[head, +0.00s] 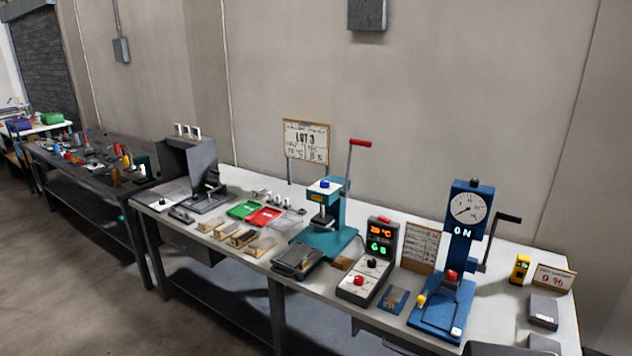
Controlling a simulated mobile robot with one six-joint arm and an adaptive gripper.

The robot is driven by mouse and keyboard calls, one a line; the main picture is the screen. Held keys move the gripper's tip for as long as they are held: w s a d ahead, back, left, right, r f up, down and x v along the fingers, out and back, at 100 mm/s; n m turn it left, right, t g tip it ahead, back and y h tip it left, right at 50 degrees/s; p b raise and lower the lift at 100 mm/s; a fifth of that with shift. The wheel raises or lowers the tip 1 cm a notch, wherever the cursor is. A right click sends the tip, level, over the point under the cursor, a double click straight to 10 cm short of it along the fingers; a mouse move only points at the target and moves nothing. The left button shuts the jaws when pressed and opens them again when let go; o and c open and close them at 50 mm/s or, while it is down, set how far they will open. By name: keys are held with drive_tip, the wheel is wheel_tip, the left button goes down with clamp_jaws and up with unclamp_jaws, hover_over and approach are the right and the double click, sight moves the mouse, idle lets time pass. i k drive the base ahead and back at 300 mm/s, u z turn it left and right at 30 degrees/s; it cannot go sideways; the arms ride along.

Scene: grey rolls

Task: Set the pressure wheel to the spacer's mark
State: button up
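A teal press (333,208) with a red-handled lever stands in the middle of the bench. A blue round knob (325,184) sits on its head; it may be the pressure wheel, but no mark on it is readable at this size. A control box (369,262) to the right shows a red and a green display above knobs, one of them red. I cannot pick out the spacer with certainty. My gripper is not in view.
A sign headed LOT 3 (306,141) stands behind the press. A green tray (242,209) and a red tray (264,217) lie left of it, with several small blocks in front. A yellow device (519,269) stands at the right end. Open floor (75,270) lies at the left.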

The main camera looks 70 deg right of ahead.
sight(325, 183)
drive_tip(key=i, duration=0.2)
drive_tip(key=z, duration=0.75)
drive_tip(key=k, duration=0.15)
drive_tip(key=z, duration=2.55)
drive_tip(key=i, duration=0.65)
drive_tip(key=z, duration=0.05)
